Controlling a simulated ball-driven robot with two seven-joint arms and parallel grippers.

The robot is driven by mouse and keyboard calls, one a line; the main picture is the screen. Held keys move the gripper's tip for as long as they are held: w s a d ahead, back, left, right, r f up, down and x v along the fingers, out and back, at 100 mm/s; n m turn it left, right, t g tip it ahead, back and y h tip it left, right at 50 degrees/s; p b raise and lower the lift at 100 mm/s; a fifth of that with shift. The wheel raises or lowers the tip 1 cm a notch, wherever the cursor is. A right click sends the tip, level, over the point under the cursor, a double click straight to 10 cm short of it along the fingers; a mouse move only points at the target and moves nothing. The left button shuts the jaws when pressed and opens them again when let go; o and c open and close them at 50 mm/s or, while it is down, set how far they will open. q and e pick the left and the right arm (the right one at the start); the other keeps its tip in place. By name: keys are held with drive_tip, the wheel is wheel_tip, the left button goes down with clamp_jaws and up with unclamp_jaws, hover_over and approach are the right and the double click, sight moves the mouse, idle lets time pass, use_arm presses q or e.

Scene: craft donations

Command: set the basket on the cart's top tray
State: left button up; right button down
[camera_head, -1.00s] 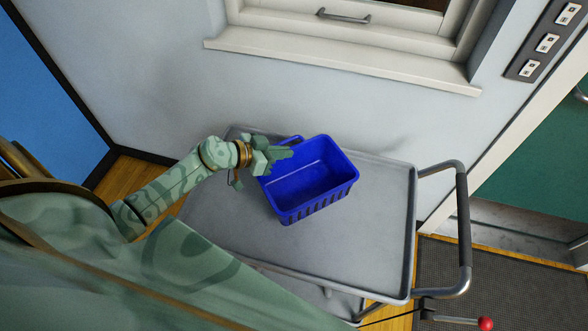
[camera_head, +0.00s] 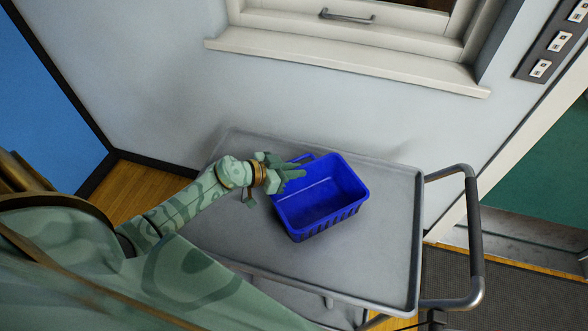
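The blue basket (camera_head: 333,211) is over the middle of the cart's grey top tray (camera_head: 386,268), roughly upright. I cannot tell whether its bottom touches the tray. My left gripper (camera_head: 291,173) is at the basket's left back corner, with its fingers over the rim beside a raised blue loop. It appears shut on the basket there; the fingertips partly hide the rim. The basket's inside looks empty. My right gripper is not in view.
The tray is bare around the basket, with a low raised lip. The cart's push handle (camera_head: 475,235) sticks out at the right. A wall and window sill (camera_head: 345,62) stand behind the cart. A dark mat (camera_head: 520,288) lies at the lower right.

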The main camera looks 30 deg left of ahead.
use_arm(q)
drive_tip(key=shift+o, duration=0.6)
drive_tip(key=shift+r, duration=0.15)
drive_tip(key=shift+s+a+r, duration=0.15)
drive_tip(key=shift+s+r, duration=0.05)
drive_tip(key=p+v, duration=0.3)
drive_tip(key=v, duration=0.8)
drive_tip(key=shift+s, duration=0.2)
drive_tip(key=shift+a, duration=0.1)
